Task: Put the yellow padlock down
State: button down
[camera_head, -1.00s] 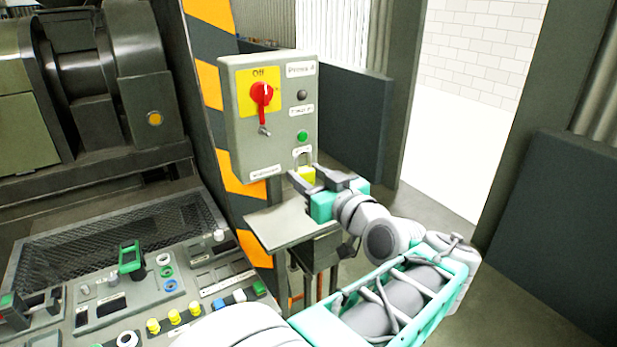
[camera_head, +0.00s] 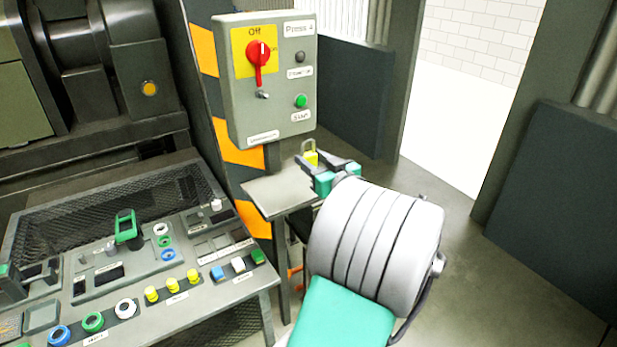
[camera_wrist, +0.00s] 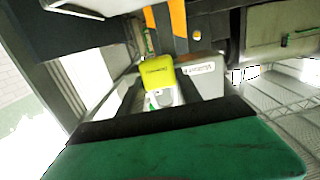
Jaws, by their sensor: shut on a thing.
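The yellow padlock (camera_head: 310,157) is between the fingers of my gripper (camera_head: 317,165), with its metal shackle pointing up in the head view. My gripper is shut on it. In the wrist view the padlock's yellow body (camera_wrist: 158,72) shows past the dark finger edge, its shackle toward the camera. In the head view the padlock is at the right of a small grey shelf (camera_head: 282,190) below the control box; I cannot tell whether it is over the shelf.
The grey control box (camera_head: 270,85) with a red switch handle (camera_head: 258,62) and a green button (camera_head: 301,101) stands above the shelf. A console (camera_head: 140,280) with several buttons is at the lower left. The shelf's top looks bare.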

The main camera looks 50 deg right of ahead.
jog(key=w+d+f, duration=0.1)
jog(key=f, duration=0.1)
jog(key=w+d+f, duration=0.2)
jog(key=f, duration=0.1)
jog(key=shift+w+f, duration=0.15)
jog(key=shift+f, duration=0.2)
notch_tip(320, 180, down, 3)
jog(key=shift+r+p, duration=0.15)
jog(key=shift+p, duration=0.25)
jog(key=shift+f+b, duration=0.35)
jog(key=shift+b, duration=0.05)
jog(key=c, duration=0.8)
grip_release()
jog(key=shift+r, duration=0.1)
jog(key=shift+r+p, duration=0.2)
jog(key=shift+p, duration=0.2)
jog(key=b+v, duration=0.2)
jog(key=v, duration=1)
jog(key=shift+f, duration=0.1)
